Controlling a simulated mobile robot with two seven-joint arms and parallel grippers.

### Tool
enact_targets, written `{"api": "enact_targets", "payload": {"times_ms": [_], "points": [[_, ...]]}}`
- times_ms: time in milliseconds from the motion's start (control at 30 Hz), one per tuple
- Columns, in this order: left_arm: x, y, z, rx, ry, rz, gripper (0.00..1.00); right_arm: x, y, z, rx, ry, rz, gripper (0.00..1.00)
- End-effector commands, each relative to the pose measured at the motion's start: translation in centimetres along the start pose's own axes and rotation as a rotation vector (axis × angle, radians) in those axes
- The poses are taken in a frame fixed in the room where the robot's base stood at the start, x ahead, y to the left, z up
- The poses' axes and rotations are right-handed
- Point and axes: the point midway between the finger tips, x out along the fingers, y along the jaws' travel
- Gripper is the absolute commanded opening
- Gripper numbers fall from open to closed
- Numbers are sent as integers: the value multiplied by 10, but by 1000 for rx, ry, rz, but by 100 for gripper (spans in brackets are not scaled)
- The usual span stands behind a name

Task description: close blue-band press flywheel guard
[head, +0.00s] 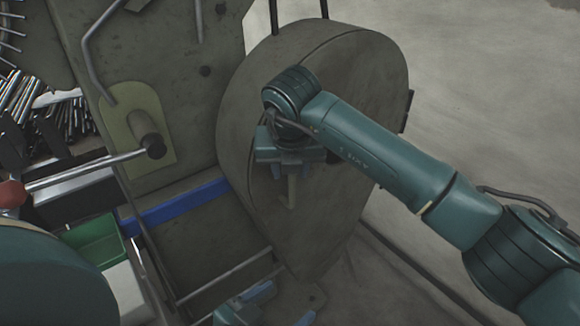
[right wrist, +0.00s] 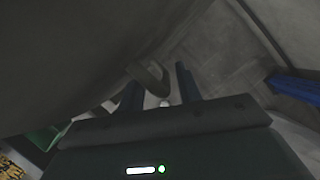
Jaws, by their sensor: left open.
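The flywheel guard (head: 345,75) is a large grey rounded shell on the side of the press with the blue band (head: 180,205). A pale handle (head: 291,192) stands out from its face. My right gripper (head: 290,165) is in front of the guard at this handle. In the right wrist view its two dark fingers (right wrist: 160,88) are apart, with the hooked handle (right wrist: 150,76) at the gap and the guard (right wrist: 80,50) filling the upper left. My left gripper (head: 264,303) is open and empty at the bottom edge, partly cut off.
A lever with a red knob (head: 12,194) reaches across the left. A green bin (head: 95,240) and a heap of metal rods (head: 70,115) lie at the left. Thin rails (head: 225,275) run below the guard. Bare floor (head: 470,80) is clear on the right.

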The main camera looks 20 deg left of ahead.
Motion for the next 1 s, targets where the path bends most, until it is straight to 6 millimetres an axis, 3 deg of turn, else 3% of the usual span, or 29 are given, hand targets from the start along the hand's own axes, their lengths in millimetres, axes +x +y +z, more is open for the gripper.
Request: {"api": "enact_targets", "payload": {"times_ms": [533, 733, 1000], "points": [[0, 1, -1, -2, -2, 1, 78, -110, 0, 0, -4, -8, 2, 34], [0, 1, -2, -3, -1, 1, 78, -129, 0, 0, -4, -6, 1, 34], [1, 1, -2, -4, -1, 1, 78, -131, 0, -1, -4, -4, 2, 34]]}}
